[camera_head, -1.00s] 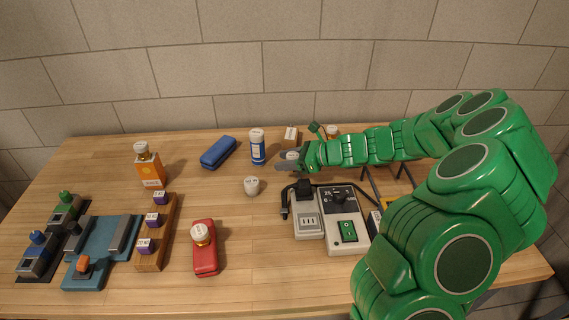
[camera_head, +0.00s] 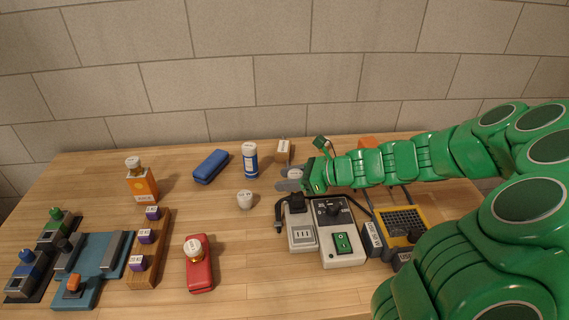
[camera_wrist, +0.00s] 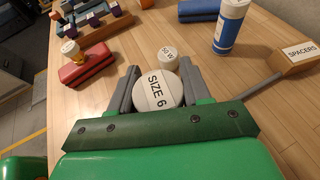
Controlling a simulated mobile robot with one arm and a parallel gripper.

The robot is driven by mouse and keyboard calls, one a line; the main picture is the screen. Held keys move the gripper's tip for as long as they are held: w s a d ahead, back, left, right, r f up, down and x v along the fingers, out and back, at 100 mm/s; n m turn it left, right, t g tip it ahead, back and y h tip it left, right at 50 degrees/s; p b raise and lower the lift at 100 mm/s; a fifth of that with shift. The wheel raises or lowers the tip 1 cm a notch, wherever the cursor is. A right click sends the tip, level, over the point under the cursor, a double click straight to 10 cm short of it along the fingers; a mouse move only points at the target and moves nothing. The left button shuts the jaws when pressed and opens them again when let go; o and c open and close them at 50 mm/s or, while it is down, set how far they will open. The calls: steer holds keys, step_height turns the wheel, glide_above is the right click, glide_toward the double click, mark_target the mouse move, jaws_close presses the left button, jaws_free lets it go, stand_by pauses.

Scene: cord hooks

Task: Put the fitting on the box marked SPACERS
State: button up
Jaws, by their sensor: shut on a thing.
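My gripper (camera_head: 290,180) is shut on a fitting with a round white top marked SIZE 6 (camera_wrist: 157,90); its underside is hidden. The box marked SPACERS (camera_wrist: 302,56) stands to the right of the gripper in the wrist view. In the head view a small tan box (camera_head: 283,152) stands just behind the gripper, its label too small to read. The gripper and held fitting are in front of this box, apart from it.
A white piece marked 50 W (camera_wrist: 165,57) sits just beyond the held fitting. A blue-and-white canister (camera_head: 250,160) stands left of the tan box. A blue case (camera_head: 211,166) lies further left. A grey switch unit (camera_head: 325,232) is in front of the gripper.

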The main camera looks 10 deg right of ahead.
steer(key=w+d+r+m+t+h, duration=0.1)
steer(key=w+r+m+t, duration=0.1)
steer(key=w, duration=0.7)
steer(key=w+r+m+t+h, duration=0.1)
steer(key=w+r, duration=0.2)
steer(key=w, duration=0.5)
glide_above(279, 145)
steer(key=s, duration=0.1)
steer(key=f, duration=0.8)
steer(key=shift+s+f, duration=0.15)
steer(key=shift+s, duration=0.05)
steer(key=shift+w+f, duration=0.65)
steer(key=shift+f, duration=0.05)
steer(key=shift+w+f, duration=0.15)
steer(key=shift+f, duration=1.6)
steer(key=shift+f, duration=0.15)
steer(key=o, duration=1.1)
